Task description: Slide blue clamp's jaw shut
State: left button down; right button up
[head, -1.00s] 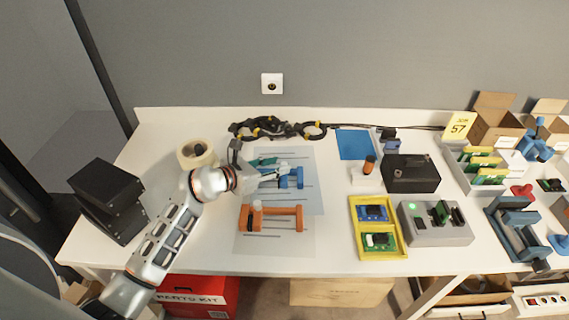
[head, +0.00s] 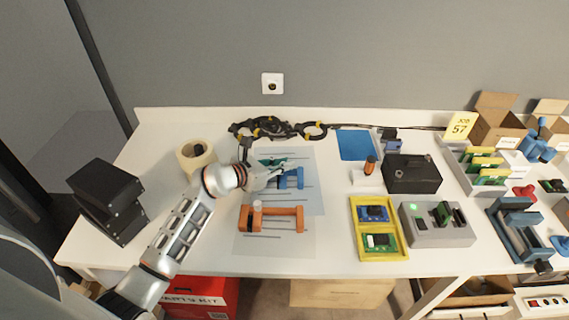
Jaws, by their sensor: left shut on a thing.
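The blue clamp (head: 293,180) lies on a printed sheet (head: 309,203) in the middle of the table, in the head view. My left gripper (head: 277,174) is at the clamp's left end and is shut on a part of it, which the fingers largely hide. The clamp's blue right end shows clear of the fingers. My right gripper is not in view.
An orange clamp (head: 272,219) lies just in front, and a teal clamp (head: 270,161) just behind. A tape roll (head: 197,153) and black cables (head: 270,128) are near. A yellow tray (head: 378,245) and a grey box (head: 437,233) stand to the right.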

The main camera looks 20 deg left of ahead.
pick_arm(q)
jog(key=a, duration=0.2)
jog(key=s+a, duration=0.1)
jog(key=a, duration=0.3)
jog(key=shift+s+a+p, duration=0.15)
jog(key=shift+s+p, duration=0.25)
jog(key=c, duration=2)
grip_release()
jog(key=v, duration=1.2)
jog(key=shift+f, duration=0.1)
